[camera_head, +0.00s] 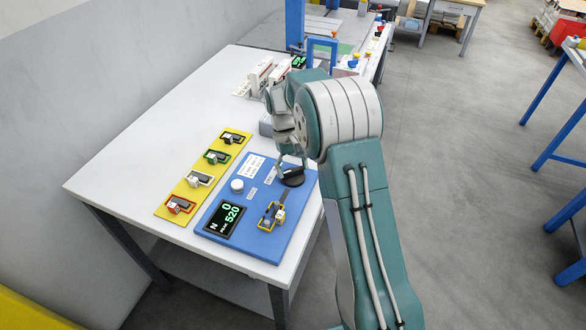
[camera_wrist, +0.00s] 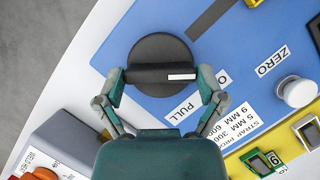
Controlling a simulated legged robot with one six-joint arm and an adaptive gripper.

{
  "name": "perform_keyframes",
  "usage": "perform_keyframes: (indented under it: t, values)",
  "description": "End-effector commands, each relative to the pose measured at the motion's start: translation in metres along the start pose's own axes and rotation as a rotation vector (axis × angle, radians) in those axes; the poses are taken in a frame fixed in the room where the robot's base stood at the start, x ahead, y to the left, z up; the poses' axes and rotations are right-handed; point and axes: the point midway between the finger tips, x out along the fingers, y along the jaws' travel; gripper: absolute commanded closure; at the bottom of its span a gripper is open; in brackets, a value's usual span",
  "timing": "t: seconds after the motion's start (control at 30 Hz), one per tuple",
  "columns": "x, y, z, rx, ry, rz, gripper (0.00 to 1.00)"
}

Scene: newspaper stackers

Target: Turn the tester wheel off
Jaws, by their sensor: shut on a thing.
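The tester wheel (camera_wrist: 158,52) is a black round knob with a raised bar across it and a white mark at the bar's right end in the wrist view. It sits on the blue tester panel (camera_wrist: 255,25), and in the head view the wheel (camera_head: 293,180) is at the panel's far right corner. My gripper (camera_wrist: 163,84) has one finger at each end of the bar and is shut on it. In the head view my gripper (camera_head: 290,160) reaches down onto the wheel. The panel's display (camera_head: 224,218) reads N 0 and 520.
A white button (camera_head: 237,185) and a yellow clamp (camera_head: 271,215) are on the blue panel. A yellow strip (camera_head: 187,193) with several small clamps lies left of it. A grey box (camera_wrist: 75,140) with an orange button stands near my gripper. The white table's left part is clear.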

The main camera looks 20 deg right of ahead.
Motion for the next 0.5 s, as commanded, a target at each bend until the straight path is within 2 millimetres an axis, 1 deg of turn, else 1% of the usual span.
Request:
perform_keyframes:
  t: [0.03, 0.5]
  values:
    - [-0.0025, -0.0008, -0.0026, -0.043, 0.014, 0.02, 0.59]
    - [-0.003, -0.0023, -0.0019, -0.441, 0.013, 0.188, 0.59]
